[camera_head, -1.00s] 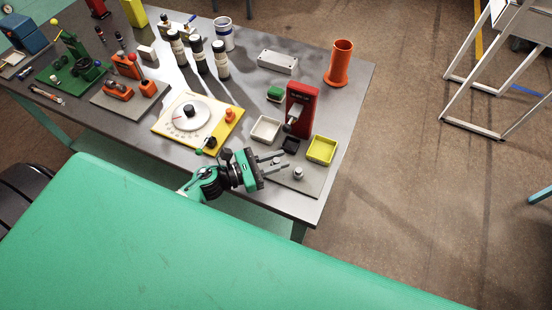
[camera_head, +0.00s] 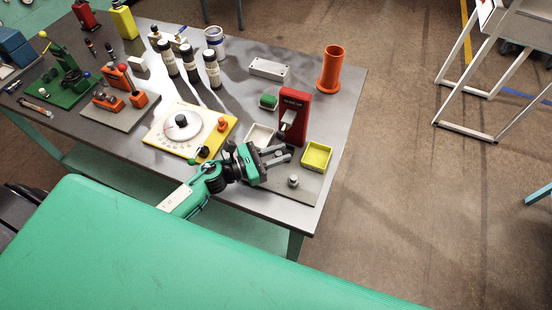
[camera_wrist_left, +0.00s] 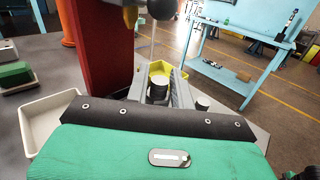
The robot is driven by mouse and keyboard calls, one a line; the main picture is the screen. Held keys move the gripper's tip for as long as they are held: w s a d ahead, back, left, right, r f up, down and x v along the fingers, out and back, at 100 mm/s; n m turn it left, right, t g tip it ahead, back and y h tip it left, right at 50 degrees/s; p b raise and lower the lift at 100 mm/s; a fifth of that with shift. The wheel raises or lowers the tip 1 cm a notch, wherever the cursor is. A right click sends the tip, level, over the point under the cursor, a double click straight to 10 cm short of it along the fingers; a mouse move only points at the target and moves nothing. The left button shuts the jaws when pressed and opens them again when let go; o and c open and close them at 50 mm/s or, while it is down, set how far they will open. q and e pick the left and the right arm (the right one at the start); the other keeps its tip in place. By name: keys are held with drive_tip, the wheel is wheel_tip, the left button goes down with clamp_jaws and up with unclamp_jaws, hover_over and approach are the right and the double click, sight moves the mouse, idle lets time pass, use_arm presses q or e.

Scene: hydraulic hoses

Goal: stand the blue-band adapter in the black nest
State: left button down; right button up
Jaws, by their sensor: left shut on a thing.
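My left gripper (camera_head: 282,155) is over the grey mat in front of the red stand (camera_head: 294,116). In the left wrist view its fingers (camera_wrist_left: 158,90) are shut on a small grey metal fitting (camera_wrist_left: 158,86) with a dark top. No blue band shows on it, so I cannot tell for sure that it is the blue-band adapter. Another small grey fitting (camera_head: 293,181) stands on the mat; it also shows in the left wrist view (camera_wrist_left: 203,102). The black nest is not clearly seen now; the gripper covers its area. My right gripper is out of view.
A yellow tray (camera_head: 317,156) is to the right of the fingers, and a white tray (camera_head: 259,138) to the left. A dial plate (camera_head: 166,140) lies further left. The red stand rises close behind the fingers. An orange cylinder (camera_head: 330,68) stands at the back right.

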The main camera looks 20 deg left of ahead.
use_arm(q)
drive_tip(key=shift+w+d+f+b, duration=0.15)
drive_tip(key=shift+w+b, duration=0.4)
drive_tip(key=shift+w, duration=0.85)
drive_tip(key=shift+w+a+f+b, duration=0.15)
drive_tip(key=shift+w+b, duration=0.35)
drive_tip(key=shift+w, duration=0.9)
drive_tip(key=shift+d+f+b, duration=0.1)
drive_tip(key=shift+f+b, duration=0.65)
drive_tip(key=shift+b, duration=0.1)
drive_tip(key=c, duration=1.2)
unclamp_jaws()
drive_tip(key=shift+o, duration=0.4)
drive_tip(key=shift+s, duration=0.1)
